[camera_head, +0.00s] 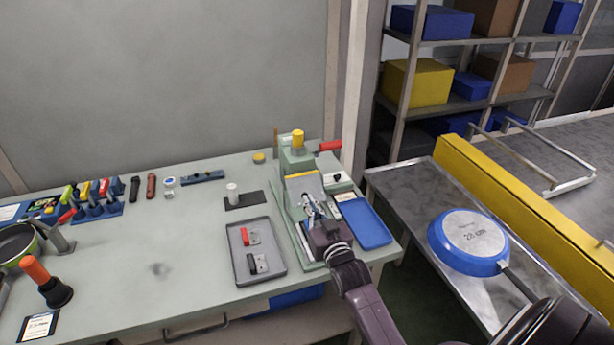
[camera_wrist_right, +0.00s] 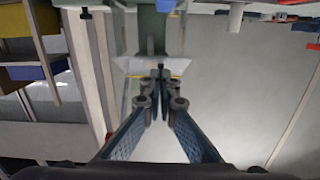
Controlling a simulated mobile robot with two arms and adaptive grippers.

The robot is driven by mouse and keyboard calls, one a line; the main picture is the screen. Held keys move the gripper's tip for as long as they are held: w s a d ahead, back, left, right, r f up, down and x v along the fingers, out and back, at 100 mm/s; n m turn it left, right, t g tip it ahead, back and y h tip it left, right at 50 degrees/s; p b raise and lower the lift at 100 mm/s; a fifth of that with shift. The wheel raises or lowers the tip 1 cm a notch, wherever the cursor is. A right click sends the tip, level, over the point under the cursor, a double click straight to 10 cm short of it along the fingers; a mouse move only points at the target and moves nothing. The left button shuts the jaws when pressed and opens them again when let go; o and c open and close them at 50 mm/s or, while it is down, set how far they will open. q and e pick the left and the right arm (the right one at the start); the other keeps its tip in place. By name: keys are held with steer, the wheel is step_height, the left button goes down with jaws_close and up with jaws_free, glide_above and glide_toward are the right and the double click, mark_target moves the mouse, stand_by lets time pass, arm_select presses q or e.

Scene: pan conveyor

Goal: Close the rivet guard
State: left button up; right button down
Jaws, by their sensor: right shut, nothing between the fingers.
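The rivet press (camera_head: 297,158) is a grey-green machine with a yellow cap, standing at the right part of the workbench. Its guard (camera_head: 303,187) is a pale panel with a yellow edge on the front of the press, partly hidden by my gripper. In the right wrist view the guard (camera_wrist_right: 135,66) shows as a clear, pale panel just beyond the fingertips. My right gripper (camera_head: 312,208) is right in front of the guard, shut and empty; its fingertips (camera_wrist_right: 160,84) are together there. I cannot tell whether they touch the panel. My left gripper is out of view.
A grey tray (camera_head: 236,270) with red and black parts lies left of the press, and a blue tray (camera_head: 388,236) right of it. A red handle (camera_head: 330,146) sticks out behind. A blue pan (camera_head: 437,247) lies on the metal table at right.

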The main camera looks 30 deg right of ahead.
steer(key=shift+w+d+f+b, duration=0.1)
steer(key=shift+w+f+b, duration=0.2)
steer(key=shift+f, duration=0.45)
steer(key=shift+w+d+f+b, duration=0.1)
steer(key=shift+w+f+b, duration=0.15)
steer(key=shift+f, duration=0.45)
